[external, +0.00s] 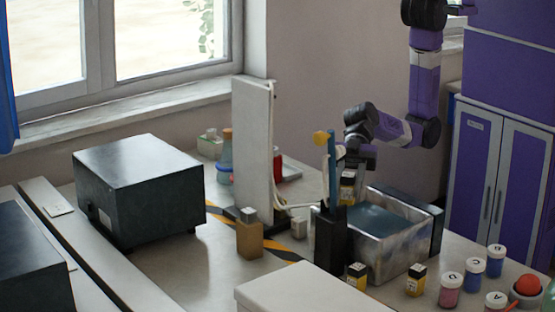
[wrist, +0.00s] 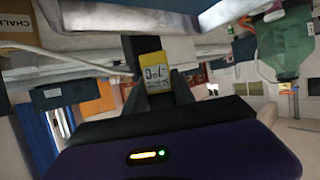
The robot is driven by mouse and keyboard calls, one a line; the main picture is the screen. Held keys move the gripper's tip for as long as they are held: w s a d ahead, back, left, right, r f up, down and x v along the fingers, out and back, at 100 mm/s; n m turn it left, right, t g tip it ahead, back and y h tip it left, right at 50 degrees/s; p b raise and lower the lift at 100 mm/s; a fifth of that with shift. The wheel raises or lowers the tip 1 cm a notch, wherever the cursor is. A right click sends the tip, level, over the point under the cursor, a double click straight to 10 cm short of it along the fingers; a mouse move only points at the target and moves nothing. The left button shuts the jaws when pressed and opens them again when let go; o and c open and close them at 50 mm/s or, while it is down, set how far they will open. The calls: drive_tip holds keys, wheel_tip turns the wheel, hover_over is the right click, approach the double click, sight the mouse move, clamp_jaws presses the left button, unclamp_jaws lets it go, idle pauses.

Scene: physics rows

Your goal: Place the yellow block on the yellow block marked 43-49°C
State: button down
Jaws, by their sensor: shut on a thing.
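My gripper (external: 350,176) is at the back left of the metal basin and is shut on a yellow block (external: 347,190) with a dark top.
The metal basin (external: 364,253) with a blue-grey surface inside stands beside my gripper. A black holder (external: 331,242) with upright tools is close on its left. Lidded jars (external: 451,290) stand at the right, a white panel (external: 251,145) at the left. Bench space between the two standing blocks looks clear.

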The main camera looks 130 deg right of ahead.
drive_tip(key=a, duration=0.7)
wheel_tip(320, 180, up, 11)
drive_tip(key=m+t+h+b, duration=0.3)
drive_tip(key=m+h+b, duration=0.5)
hover_over(427, 275)
wheel_tip(427, 275, down, 20)
drive_tip(key=shift+r+p, duration=0.15)
drive_tip(key=shift+p, duration=0.15)
drive_tip(key=shift+f, duration=0.2)
drive_tip(key=c, duration=1)
unclamp_jaws()
drive_tip(key=shift+r, duration=0.1)
drive_tip(key=shift+c, duration=0.2)
drive_tip(key=shift+r, duration=0.1)
drive_tip(key=b+v, duration=0.1)
drive_tip(key=v, duration=1.1)
drive_tip(key=shift+b, duration=0.35)
